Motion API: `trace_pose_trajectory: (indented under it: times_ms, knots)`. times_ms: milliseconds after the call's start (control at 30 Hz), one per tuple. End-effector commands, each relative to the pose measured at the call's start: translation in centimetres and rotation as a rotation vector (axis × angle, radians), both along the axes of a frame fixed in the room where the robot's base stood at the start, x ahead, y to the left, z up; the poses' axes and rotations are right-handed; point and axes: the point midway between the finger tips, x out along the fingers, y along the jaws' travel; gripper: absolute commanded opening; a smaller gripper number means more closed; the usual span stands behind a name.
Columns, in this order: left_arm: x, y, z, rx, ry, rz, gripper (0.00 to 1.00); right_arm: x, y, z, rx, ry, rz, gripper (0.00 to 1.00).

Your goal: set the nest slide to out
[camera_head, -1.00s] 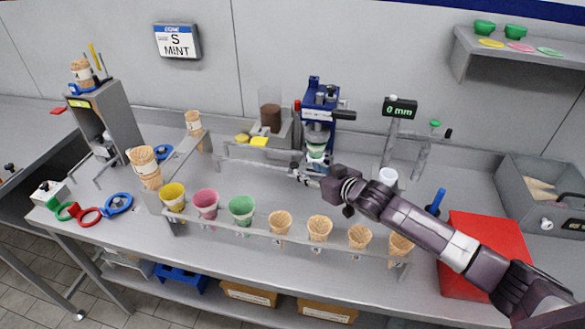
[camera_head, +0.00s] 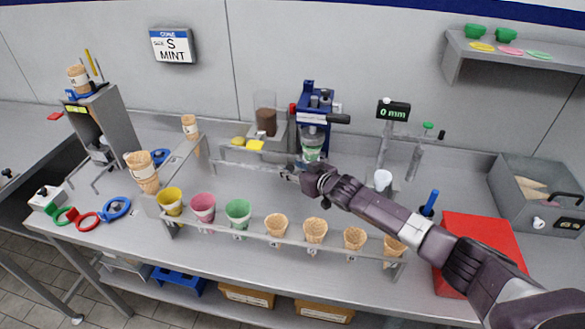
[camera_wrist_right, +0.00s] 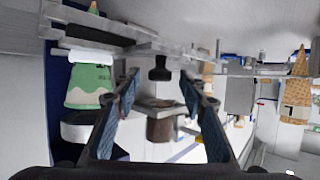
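The blue press (camera_head: 315,112) stands at the back middle of the bench with a green and white cup (camera_head: 312,140) in it. I take the nest slide to be the grey plate (camera_wrist_right: 120,42) beside the cup in the right wrist view, which looks upside down. A black knob (camera_wrist_right: 160,69) sticks out from that plate. My right gripper (camera_head: 288,171) is low in front of the press, a little left of the cup. In the wrist view its fingers (camera_wrist_right: 160,92) are apart, with the knob seen between them; no contact shows. My left gripper is not in view.
A rail (camera_head: 275,240) with several cones and coloured cups runs along the front. A brown-filled container (camera_head: 265,121) stands left of the press. A red box (camera_head: 480,245) lies at the right, beneath my right arm. The bench between rail and press is clear.

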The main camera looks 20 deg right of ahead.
Motion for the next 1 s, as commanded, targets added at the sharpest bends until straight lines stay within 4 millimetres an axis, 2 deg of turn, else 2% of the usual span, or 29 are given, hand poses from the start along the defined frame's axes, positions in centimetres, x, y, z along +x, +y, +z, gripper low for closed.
trace_pose_trajectory:
  times_ms: [200, 533, 867, 1000]
  knots:
    - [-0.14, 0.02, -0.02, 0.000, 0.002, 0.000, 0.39, 0.00, 0.00, 0.00, 0.000, 0.000, 0.000, 0.36]
    - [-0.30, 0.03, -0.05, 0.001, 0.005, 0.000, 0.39, -0.01, -0.01, -0.01, 0.000, 0.000, 0.000, 0.00]
    - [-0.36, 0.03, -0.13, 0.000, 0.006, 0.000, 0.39, 0.05, 0.10, -0.04, 0.000, 0.000, 0.000, 0.00]
    - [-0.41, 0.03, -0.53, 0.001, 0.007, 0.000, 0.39, 0.52, 0.89, -0.12, 0.002, 0.001, 0.000, 0.00]
